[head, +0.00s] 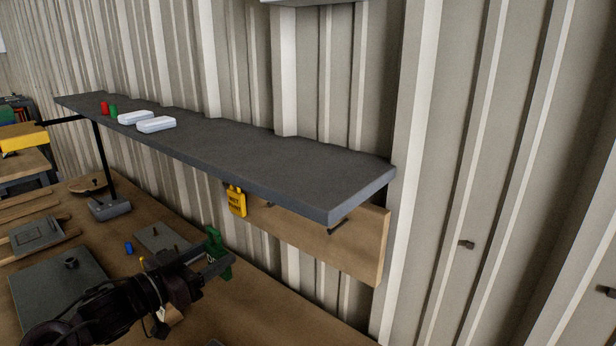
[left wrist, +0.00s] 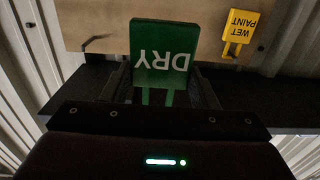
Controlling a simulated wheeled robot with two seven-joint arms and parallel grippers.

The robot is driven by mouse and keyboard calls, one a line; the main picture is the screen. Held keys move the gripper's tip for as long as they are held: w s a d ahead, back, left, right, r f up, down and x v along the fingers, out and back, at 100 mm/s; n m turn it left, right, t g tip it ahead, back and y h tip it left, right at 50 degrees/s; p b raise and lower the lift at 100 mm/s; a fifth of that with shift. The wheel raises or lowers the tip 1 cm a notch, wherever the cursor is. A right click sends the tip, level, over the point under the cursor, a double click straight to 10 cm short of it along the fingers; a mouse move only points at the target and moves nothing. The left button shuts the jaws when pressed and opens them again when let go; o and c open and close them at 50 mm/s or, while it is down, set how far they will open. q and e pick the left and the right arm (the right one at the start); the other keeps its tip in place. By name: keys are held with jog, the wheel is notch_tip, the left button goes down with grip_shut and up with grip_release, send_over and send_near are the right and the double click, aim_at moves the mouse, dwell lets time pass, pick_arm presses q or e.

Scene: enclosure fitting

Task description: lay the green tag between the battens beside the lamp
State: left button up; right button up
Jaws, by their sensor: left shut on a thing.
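My left gripper (head: 212,262) is shut on the green tag (head: 216,244), above the bench and in front of the wall board. In the left wrist view the green tag (left wrist: 163,55) stands between the fingers, its word DRY upside down. Pale wooden strips, which look like battens (head: 44,246), lie at the left of the bench. A dark grey plate (head: 37,233) lies by them. I cannot tell for sure which thing is the lamp; a grey block (head: 110,208) stands near the shelf post. My right gripper is not in view.
A dark shelf (head: 290,165) overhangs the bench, bearing two white blocks (head: 156,124) and small red and green pieces. A yellow WET PAINT tag (head: 237,201) hangs at the wooden board (head: 350,245), near a bare hook. A large grey plate (head: 55,290) and blue piece (head: 129,248) lie on the bench.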

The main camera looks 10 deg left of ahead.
pick_arm(q)
jog(key=s+d+f+n+t+y, duration=0.1)
jog(key=s+d+f+n+y, duration=0.1)
jog(key=s+d+f, duration=0.5)
jog(key=s+a+f+n+t+y, duration=0.2)
jog(key=s+f+n+y, duration=0.2)
jog(key=s+f+y, duration=0.3)
jog(key=shift+s+a+n+y, duration=0.3)
jog(key=shift+s+y, duration=0.1)
jog(key=shift+s, duration=1.3)
